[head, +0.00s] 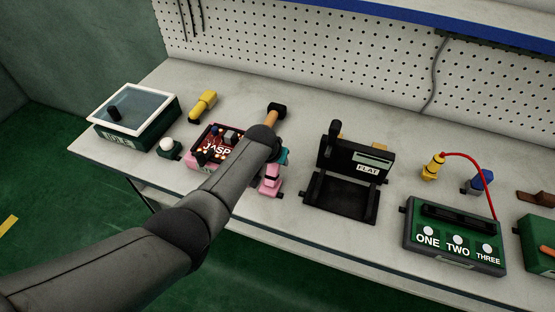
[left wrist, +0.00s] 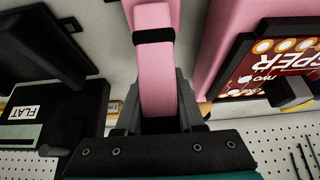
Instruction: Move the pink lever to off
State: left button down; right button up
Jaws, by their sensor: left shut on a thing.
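The pink lever (head: 270,181) stands on the bench just right of the red panel, partly hidden behind my left arm in the head view. In the left wrist view the pink lever (left wrist: 153,60) shows as a pink bar with a black band across it. My left gripper (left wrist: 157,115) is shut on this bar, with one dark finger on each side. In the head view my left gripper (head: 272,166) is mostly covered by my forearm. The lever's lower end and any on or off marks cannot be made out. My right gripper is not in view.
A red panel in a pink case (head: 201,165), lettered "JASP…", sits close left of the lever. A black device marked FLAT (head: 345,199) stands to the right. Farther right is a green box labelled ONE, TWO, THREE (head: 455,262). A wooden-handled tool (head: 272,118) lies behind.

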pick_arm(q)
jog(key=shift+s+f, duration=0.15)
jog(key=c, duration=0.5)
grip_release()
jog(key=shift+r+p, duration=0.35)
jog(key=shift+r, duration=0.15)
jog(key=p+v, duration=0.6)
jog(key=v, duration=0.8)
jog(key=shift+s+a+r, duration=0.1)
jog(key=shift+s+r, duration=0.05)
